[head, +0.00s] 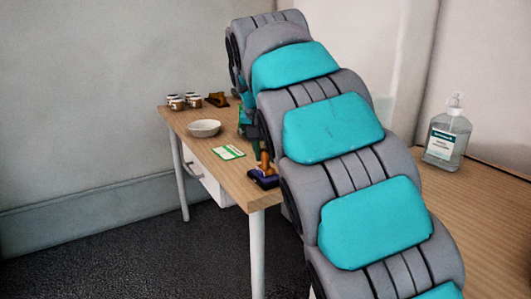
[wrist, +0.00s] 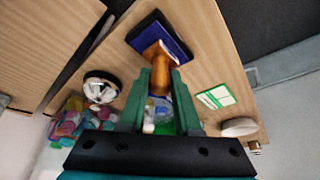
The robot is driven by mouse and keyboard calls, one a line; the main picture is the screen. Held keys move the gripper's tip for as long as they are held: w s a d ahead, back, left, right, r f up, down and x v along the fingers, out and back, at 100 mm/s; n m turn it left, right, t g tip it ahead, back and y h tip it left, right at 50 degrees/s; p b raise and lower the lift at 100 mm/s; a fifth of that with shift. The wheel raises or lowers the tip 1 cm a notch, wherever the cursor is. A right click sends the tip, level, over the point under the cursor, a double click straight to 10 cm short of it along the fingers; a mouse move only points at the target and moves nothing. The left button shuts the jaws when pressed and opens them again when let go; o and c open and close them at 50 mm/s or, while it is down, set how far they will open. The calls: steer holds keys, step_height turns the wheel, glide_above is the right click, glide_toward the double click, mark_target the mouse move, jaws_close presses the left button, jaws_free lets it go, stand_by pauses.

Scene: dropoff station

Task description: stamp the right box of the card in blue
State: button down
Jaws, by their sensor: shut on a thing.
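My gripper (wrist: 163,75) has green fingers closed on the wooden handle of a stamp (wrist: 158,55). The stamp's lower end is over the blue ink pad (wrist: 178,42) in its dark case. I cannot tell whether it touches the pad. In the head view the stamp (head: 265,163) and the ink pad (head: 263,181) show at the table's near right corner, and my arm hides much of my gripper. The white card with green bands (head: 228,153) lies flat to the left of the pad. It also shows in the wrist view (wrist: 215,97); any marks in its boxes are too small to tell.
A white bowl (head: 204,128) stands beyond the card on the wooden table (head: 238,186). Several small jars (head: 178,102) and a brown and dark item (head: 217,99) stand farther back. A sanitizer bottle (head: 447,137) stands on another wooden surface at right. Table space around the card is clear.

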steer(key=shift+r+p, duration=2.65)
steer(key=shift+r, duration=0.8)
